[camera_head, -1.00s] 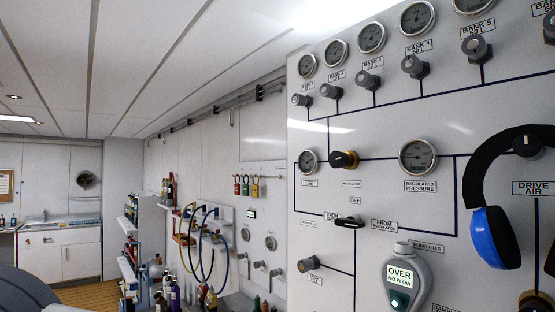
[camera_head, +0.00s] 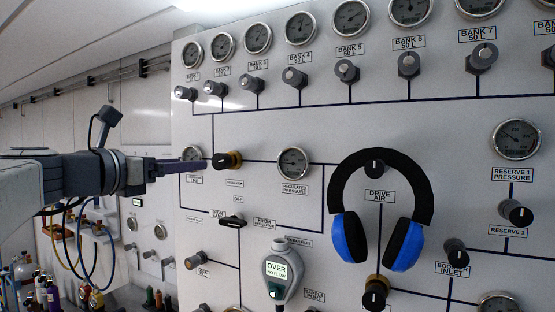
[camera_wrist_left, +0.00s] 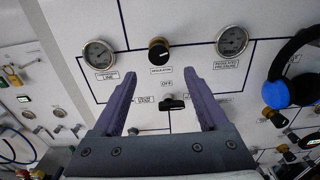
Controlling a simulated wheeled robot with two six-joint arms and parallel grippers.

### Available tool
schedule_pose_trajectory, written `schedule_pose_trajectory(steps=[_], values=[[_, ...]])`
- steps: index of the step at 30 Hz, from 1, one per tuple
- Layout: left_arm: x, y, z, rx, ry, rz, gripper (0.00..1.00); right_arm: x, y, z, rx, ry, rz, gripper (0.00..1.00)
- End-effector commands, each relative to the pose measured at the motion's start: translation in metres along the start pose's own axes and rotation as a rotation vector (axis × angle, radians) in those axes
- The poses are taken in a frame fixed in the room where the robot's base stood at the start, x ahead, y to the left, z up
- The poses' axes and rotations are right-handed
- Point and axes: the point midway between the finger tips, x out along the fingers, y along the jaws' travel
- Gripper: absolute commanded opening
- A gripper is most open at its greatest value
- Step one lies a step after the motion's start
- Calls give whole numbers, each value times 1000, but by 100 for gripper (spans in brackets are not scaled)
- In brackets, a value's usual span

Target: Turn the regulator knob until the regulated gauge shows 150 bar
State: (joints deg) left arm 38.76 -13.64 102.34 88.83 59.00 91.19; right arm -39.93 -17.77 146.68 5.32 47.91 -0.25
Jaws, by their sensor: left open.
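The regulator knob (camera_head: 226,160), black with a brass collar, sits on the white panel and also shows in the left wrist view (camera_wrist_left: 159,51). The regulated pressure gauge (camera_head: 293,163) is right of it; in the left wrist view (camera_wrist_left: 232,41) it stands upper right. Its needle is too small to read. My left gripper (camera_head: 203,163) reaches in from the left, its fingertips just short of the knob in the head view. In the left wrist view its two purple fingers (camera_wrist_left: 164,84) are spread, with nothing between them, and the knob lies beyond their tips. My right gripper is not in view.
Blue-black ear defenders (camera_head: 405,245) hang right of the gauge. A grey device reading OVER NO FLOW (camera_head: 279,268) is below it. A black selector handle (camera_head: 233,221) is under the knob. Bank gauges and valve knobs line the top.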

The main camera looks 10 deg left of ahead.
Motion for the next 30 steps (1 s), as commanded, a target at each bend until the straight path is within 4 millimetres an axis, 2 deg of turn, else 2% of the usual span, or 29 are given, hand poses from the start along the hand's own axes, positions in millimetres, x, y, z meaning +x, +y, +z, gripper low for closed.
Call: schedule_pose_trajectory(steps=[5, 12, 18, 23, 30], values=[[19, 2, 6, -16, -7, 0, 76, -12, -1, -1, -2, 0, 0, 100], [66, 2, 6, -14, -5, 0, 76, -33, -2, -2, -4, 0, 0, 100], [92, 2, 5, -11, -6, 3, 76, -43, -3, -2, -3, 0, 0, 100], [101, 2, 3, -10, -6, 4, 76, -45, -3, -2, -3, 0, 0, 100], [102, 2, 2, -9, -6, 5, 76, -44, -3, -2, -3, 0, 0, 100]])
